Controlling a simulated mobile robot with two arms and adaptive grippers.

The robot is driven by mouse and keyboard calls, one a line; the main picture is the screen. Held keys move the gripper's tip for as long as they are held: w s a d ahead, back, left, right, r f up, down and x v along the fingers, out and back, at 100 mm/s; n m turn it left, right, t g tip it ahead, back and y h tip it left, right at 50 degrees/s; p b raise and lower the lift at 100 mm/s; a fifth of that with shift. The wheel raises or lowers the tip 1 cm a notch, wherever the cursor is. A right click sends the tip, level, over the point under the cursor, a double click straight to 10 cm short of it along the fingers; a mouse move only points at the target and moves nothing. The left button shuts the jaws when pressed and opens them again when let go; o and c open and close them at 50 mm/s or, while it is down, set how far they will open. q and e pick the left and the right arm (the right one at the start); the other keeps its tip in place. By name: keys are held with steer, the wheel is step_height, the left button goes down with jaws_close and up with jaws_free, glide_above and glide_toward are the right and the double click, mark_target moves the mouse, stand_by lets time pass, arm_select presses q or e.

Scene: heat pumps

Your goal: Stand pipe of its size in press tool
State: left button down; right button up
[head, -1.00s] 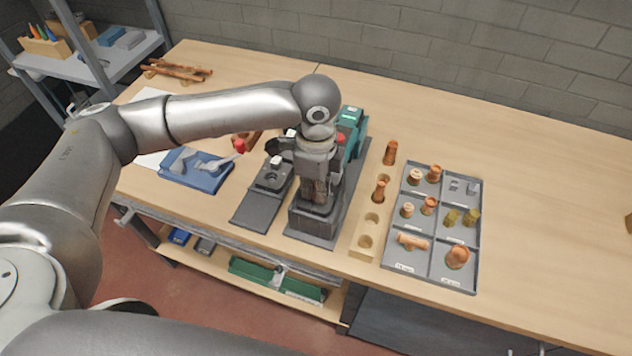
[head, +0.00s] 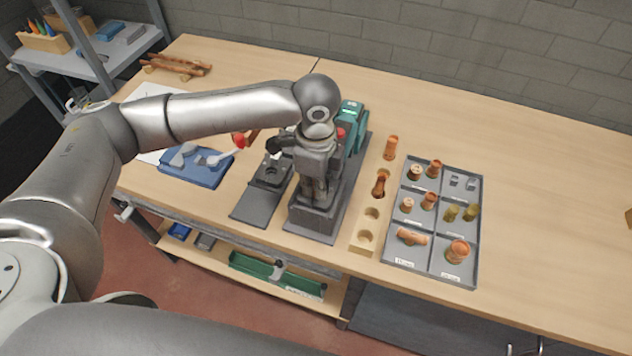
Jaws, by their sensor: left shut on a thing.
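The press tool, with a teal body (head: 353,118) and a dark grey base (head: 311,222), stands near the middle of the bench. My left gripper (head: 316,198) points down over the front of the tool and is shut on a pipe; the gripper covers most of the pipe, so its seating cannot be told. A wooden block (head: 359,247) to the right has a row of holes. One copper pipe (head: 390,147) stands upright at its far end, and another copper pipe (head: 380,183) stands in the hole before it. The two nearer holes are empty. My right gripper is not in view.
A grey compartment tray (head: 405,254) with copper and brass fittings lies right of the block. A blue tray (head: 198,176) with tools and a dark plate fixture (head: 257,206) lie left of the press tool.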

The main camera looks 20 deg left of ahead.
arm_select(q)
steer(key=shift+f, duration=0.15)
steer(key=c, duration=1.7)
jaws_free()
steer(key=shift+o, duration=1)
steer(key=shift+s, duration=0.2)
steer(key=shift+w, duration=0.1)
steer(key=shift+r, duration=0.35)
step_height(320, 180, up, 11)
steer(key=shift+f, duration=0.1)
steer(key=shift+r, duration=0.35)
